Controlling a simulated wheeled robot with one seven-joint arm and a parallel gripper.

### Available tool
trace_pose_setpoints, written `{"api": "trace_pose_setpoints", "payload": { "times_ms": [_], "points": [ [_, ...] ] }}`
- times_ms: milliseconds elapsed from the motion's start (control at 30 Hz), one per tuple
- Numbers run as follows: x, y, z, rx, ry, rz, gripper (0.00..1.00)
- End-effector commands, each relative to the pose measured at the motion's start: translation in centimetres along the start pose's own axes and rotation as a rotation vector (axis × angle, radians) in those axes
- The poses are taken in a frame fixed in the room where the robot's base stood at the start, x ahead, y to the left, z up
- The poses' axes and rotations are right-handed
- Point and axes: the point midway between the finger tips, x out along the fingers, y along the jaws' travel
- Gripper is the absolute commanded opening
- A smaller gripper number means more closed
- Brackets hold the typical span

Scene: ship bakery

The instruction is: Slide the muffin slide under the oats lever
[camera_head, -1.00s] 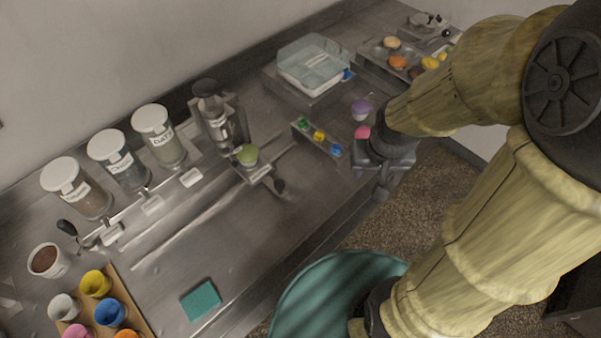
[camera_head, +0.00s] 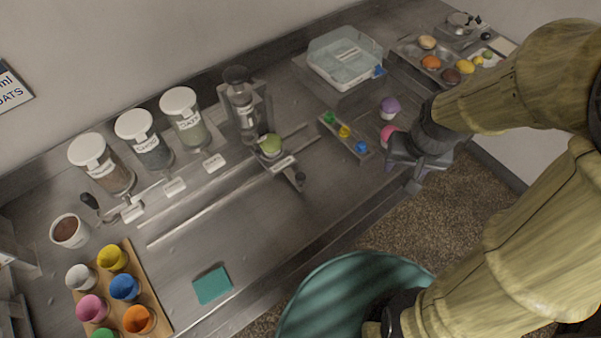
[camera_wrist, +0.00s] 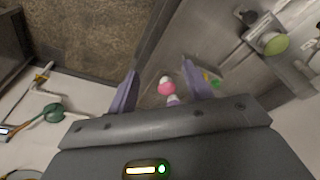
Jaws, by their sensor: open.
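The muffin slide (camera_head: 283,161) is a small metal carriage holding a green-topped muffin (camera_head: 271,144), with a dark knob (camera_head: 299,178) at its near end. It sits on rails below a metal dispenser (camera_head: 243,104), right of the jar levers. The green muffin also shows at upper right in the wrist view (camera_wrist: 275,44). The third jar (camera_head: 186,117) seems labelled oats, though its print is blurred; a white-tagged lever (camera_head: 214,162) lies in front of it. My gripper (camera_head: 402,160) is open and empty at the table's front edge, well right of the slide. Its spread fingers show in the wrist view (camera_wrist: 160,86).
A pink muffin (camera_head: 388,134) stands beside my gripper, near a purple one (camera_head: 390,106). A colored-button strip (camera_head: 345,132) lies between gripper and slide. Cups on a board (camera_head: 148,292) and a teal pad (camera_head: 212,285) are at left. The front middle counter is clear.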

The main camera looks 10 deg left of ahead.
Motion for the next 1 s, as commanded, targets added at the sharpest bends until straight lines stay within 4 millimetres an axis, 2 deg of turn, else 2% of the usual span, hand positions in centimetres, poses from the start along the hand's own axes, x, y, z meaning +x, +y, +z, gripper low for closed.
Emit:
{"api": "trace_pose_setpoints", "payload": {
  "times_ms": [167,233,400,500,633,1000],
  "points": [
    [1.1,-6.5,-3.5,-0.031,-0.069,-0.023,0.5],
    [1.6,-9.8,-4.5,-0.041,-0.099,-0.025,0.5],
    [2.9,-17.9,-5.3,-0.063,-0.168,-0.013,0.5],
    [3.3,-21.2,-5.1,-0.069,-0.191,-0.002,0.5],
    [3.6,-23.1,-4.8,-0.07,-0.205,0.007,0.5],
    [3.7,-23.0,-4.8,-0.066,-0.206,0.007,0.5]
  ]
}}
